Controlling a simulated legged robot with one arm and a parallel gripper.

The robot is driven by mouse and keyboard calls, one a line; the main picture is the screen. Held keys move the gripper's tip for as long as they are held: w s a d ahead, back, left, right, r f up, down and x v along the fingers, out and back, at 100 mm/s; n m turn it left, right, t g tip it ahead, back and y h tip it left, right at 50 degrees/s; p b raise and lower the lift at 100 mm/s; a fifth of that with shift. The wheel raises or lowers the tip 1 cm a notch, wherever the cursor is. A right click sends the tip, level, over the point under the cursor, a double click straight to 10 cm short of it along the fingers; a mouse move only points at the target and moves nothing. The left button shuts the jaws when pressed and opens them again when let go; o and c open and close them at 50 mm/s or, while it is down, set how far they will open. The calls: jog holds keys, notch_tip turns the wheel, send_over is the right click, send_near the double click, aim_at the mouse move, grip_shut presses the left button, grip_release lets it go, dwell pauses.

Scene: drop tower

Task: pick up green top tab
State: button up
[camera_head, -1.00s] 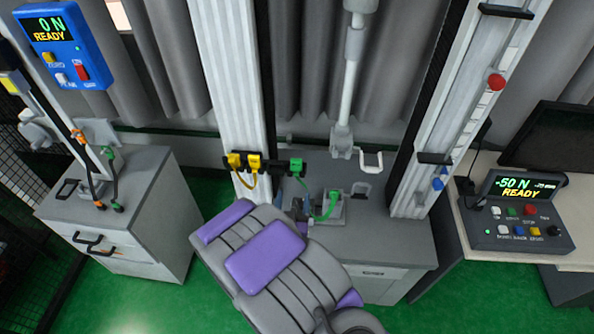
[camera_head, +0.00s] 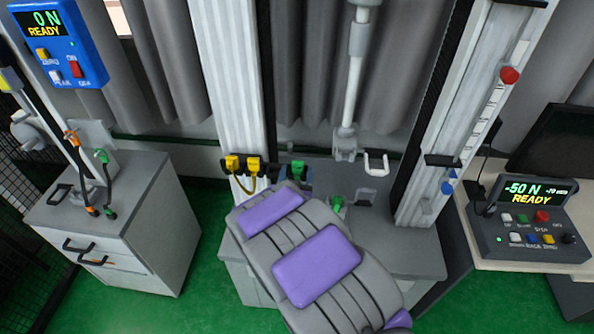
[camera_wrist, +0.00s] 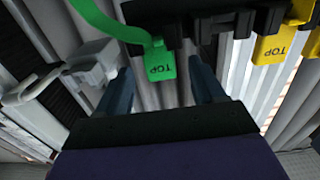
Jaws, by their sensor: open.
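The green top tab (camera_head: 298,168) hangs at the right end of a black holder bar on the white column. In the wrist view the green tab (camera_wrist: 160,66), marked TOP, appears upside down, with a green strap curving away from it. My gripper (camera_wrist: 161,76) is open, with one dark blue finger on each side of the tab in the picture. The tab lines up with the gap between the fingers; no contact shows, and its exact depth between them is unclear. In the head view my grey and purple arm hides most of the gripper.
Two yellow tabs (camera_head: 242,164) hang on the same bar, left of the green one. A white tower rail (camera_head: 470,115) stands at the right. A control box (camera_head: 530,220) sits on the right desk, and a grey cabinet (camera_head: 110,225) stands at the left.

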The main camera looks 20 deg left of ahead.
aim_at(297, 167)
jog(key=shift+b+x, duration=0.4)
jog(key=shift+x, duration=1.35)
jog(key=shift+c, duration=0.3)
jog(key=c, duration=1)
jog(key=shift+r, duration=0.1)
